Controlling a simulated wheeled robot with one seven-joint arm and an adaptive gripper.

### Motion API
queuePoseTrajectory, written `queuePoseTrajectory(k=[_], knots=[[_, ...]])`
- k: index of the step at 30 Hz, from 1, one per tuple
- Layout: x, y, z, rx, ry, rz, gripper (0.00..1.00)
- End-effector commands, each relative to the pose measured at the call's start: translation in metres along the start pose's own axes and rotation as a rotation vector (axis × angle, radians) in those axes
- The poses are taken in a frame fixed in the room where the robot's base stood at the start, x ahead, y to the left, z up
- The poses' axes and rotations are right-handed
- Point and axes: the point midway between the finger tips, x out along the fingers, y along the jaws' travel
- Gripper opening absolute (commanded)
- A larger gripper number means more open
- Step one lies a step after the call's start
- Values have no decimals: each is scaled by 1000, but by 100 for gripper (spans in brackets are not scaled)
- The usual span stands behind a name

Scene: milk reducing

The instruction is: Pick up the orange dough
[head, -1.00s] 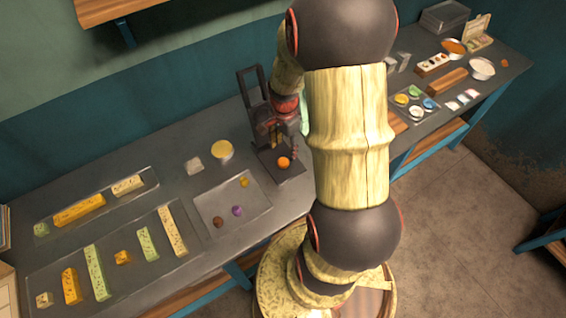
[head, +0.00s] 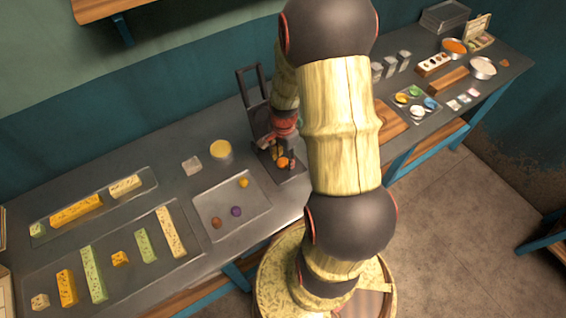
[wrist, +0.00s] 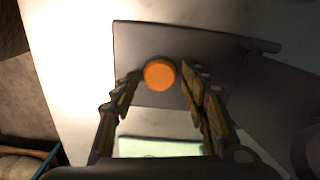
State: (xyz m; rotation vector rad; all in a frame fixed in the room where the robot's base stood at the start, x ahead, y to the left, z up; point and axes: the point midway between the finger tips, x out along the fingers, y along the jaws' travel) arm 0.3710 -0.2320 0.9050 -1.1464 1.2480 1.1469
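The orange dough (head: 283,163) is a small round ball on a dark flat plate (head: 296,174) that belongs to a black press-like stand (head: 257,103). In the wrist view the orange dough (wrist: 159,74) shows between the two fingertips, with a gap on each side. My gripper (head: 281,153) points down right at the dough, and it also shows in the wrist view (wrist: 161,80). It is open and empty. How deep the fingertips reach around the dough cannot be told.
A tray (head: 213,226) with small yellow, purple and brown balls is left of the stand. A yellow-topped round container (head: 221,151) and a pale block (head: 192,165) are nearby. Trays of coloured bars fill the left counter. A wooden board (head: 391,122) is to the right.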

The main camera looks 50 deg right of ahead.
Motion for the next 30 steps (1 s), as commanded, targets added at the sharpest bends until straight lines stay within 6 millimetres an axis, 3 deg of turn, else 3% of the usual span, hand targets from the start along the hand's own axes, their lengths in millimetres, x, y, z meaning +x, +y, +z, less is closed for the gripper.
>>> queuePoseTrajectory(k=[16,25,30], knots=[[0,0,0,0,0,0,12],[-4,0,0,0,1,-1,11],[-20,0,0,0,1,-2,11]])
